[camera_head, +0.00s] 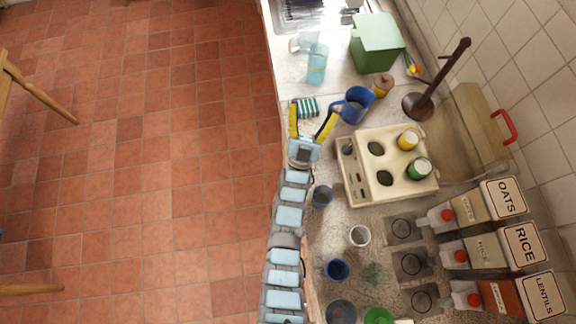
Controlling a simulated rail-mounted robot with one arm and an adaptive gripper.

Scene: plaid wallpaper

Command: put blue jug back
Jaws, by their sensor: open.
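A blue jug (356,106) stands on the counter in the camera_head view, with its handle toward the left. My gripper (311,121) is at the counter's front edge, just left of the jug. Its two yellow-marked fingers are spread wide apart. The right finger's tip is close to the jug's handle; I cannot tell whether they touch. Nothing shows held between the fingers.
A striped sponge (306,107) lies just beyond my gripper. A cream rack (357,190) with yellow and green cups stands right of my arm. A brown stand (418,105), light-blue cup (317,64) and green box (377,44) are nearby. Dispensers (480,205) line the wall.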

